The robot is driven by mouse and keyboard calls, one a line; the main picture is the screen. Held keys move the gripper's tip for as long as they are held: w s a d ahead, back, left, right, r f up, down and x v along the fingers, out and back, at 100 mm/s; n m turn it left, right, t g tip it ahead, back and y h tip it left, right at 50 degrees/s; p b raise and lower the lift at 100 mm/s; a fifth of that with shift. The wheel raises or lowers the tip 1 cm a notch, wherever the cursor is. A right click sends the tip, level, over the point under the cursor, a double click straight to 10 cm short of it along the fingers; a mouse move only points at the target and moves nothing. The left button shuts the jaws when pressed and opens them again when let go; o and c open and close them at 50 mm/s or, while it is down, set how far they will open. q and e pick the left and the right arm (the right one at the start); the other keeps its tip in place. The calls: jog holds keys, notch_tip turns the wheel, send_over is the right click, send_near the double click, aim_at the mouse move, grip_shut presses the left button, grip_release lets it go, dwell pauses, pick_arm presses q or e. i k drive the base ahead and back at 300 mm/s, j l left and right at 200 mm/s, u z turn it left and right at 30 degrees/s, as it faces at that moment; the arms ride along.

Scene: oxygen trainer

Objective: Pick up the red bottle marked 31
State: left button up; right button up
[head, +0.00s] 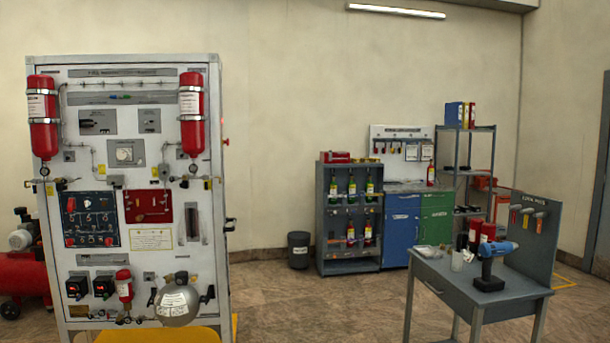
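Several red bottles are in view, and I cannot read a number 31 on any of them. A large red bottle (42,132) is strapped upright at the upper left of the white trainer panel (125,265). A second large red bottle (192,137) is strapped at its upper right. A small red bottle (124,288) sits low on the panel, left of a round grey-silver vessel (178,304). Red bottles (487,232) also stand close together on the grey worktable (470,288) at the right. Neither of my grippers shows in the head view.
A blue drill (492,262) stands on the worktable, in front of an upright tool board (527,238). A bottle rack (336,260), blue cabinet (400,230) and black bin (298,251) stand along the back wall. The floor (320,310) between panel and worktable is clear.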

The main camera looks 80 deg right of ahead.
aim_at(430, 182)
jog(key=z, duration=3.55)
jog(key=i, duration=0.25)
jog(key=i+u, duration=0.2)
jog(key=i, duration=0.25)
jog(key=i+l+u, duration=0.2)
jog(key=i, duration=0.3)
jog(key=i+u, duration=0.2)
jog(key=i, duration=0.25)
jog(key=i+l+u, duration=0.2)
jog(key=i, duration=0.25)
jog(key=i+l+u, duration=0.2)
jog(key=i, duration=1.6)
jog(key=i+z, duration=0.1)
jog(key=i, duration=0.5)
jog(key=i+j+z, duration=0.1)
jog(key=i, duration=0.55)
jog(key=i+j+z, duration=0.1)
jog(key=i+j, duration=0.15)
jog(key=i, duration=0.35)
jog(key=i+l+z, duration=0.25)
jog(key=z, duration=0.25)
jog(key=i+z, duration=0.5)
jog(key=i+j+z, duration=0.1)
jog(key=i+z, duration=0.35)
jog(key=i+j+z, duration=0.2)
jog(key=z, duration=0.3)
jog(key=i+l+z, duration=0.15)
jog(key=i, duration=0.85)
jog(key=i+l+z, duration=0.1)
jog(key=i, duration=0.85)
